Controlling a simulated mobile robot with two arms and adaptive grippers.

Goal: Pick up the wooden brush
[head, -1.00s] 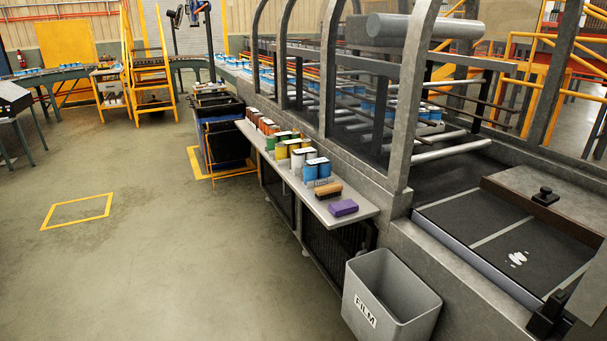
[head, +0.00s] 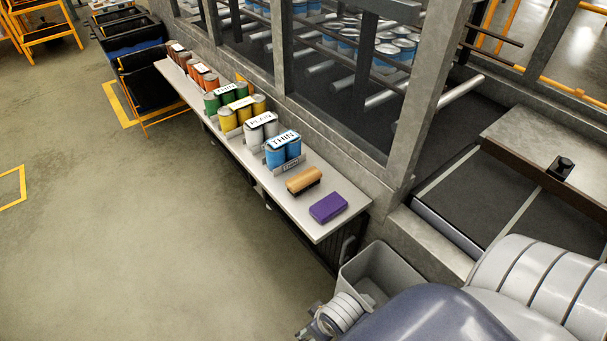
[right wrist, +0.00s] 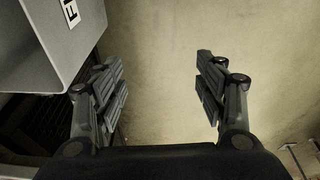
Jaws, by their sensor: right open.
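The wooden brush (head: 303,180) lies on the narrow grey shelf (head: 232,140), between the blue cans and a purple block. It has a tan wooden back on top and dark bristles underneath. My right arm comes in at the lower right of the head view. My right gripper (right wrist: 161,85) is open and empty in the right wrist view, with bare floor between its fingers. It is beside the grey bin and away from the brush, which is not in the right wrist view. My left gripper is not in view.
A purple block (head: 328,207) lies close to the brush, near the shelf's end. Blue cans (head: 283,150) stand on its other side, with more coloured cans beyond. A grey bin (right wrist: 50,45) stands below the shelf end. The floor (head: 130,230) left is clear.

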